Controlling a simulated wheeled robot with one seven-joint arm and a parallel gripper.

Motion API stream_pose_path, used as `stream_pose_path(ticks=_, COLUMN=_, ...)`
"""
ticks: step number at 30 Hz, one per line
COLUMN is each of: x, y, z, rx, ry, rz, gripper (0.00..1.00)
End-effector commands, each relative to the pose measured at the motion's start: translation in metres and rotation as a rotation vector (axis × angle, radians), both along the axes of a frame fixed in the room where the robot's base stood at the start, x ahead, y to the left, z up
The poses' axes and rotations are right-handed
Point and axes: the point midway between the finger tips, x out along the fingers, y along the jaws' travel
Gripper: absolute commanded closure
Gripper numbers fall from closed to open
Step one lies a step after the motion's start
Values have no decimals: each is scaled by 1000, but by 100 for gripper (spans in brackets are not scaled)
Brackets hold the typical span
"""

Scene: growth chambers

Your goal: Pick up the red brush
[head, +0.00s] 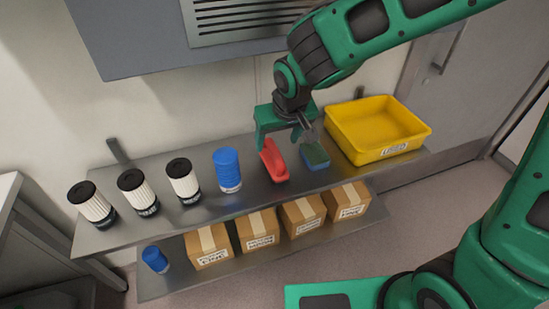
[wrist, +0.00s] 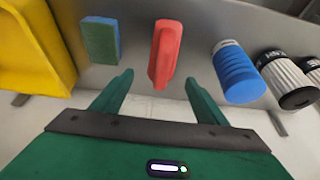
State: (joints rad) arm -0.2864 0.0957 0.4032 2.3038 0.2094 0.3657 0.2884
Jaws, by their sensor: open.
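The red brush (head: 272,163) lies on the upper metal shelf, between a blue ribbed bottle and a blue and green sponge. In the wrist view the brush (wrist: 165,54) is just ahead of the fingertips, roughly in line with the gap between them. My gripper (head: 279,143) is just above and behind the brush in the head view, and its fingers partly overlap the brush's far end. In the wrist view my gripper (wrist: 157,77) has its two green fingers wide apart with nothing between them.
The sponge (head: 315,156) and a yellow bin (head: 429,131) stand right of the brush. The blue bottle (head: 228,171) and several black-capped white filters (head: 185,182) stand left. Cardboard boxes (head: 258,228) and a blue item (head: 154,259) are on the lower shelf. A grey cabinet (head: 140,40) hangs above.

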Motion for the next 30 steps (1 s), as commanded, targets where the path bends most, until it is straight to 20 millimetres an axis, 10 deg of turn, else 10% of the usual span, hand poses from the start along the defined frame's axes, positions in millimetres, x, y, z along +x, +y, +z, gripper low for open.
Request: stream_pose_path(ticks=30, x=36, y=14, z=-92, rx=-1, ry=3, rz=2, gripper=33)
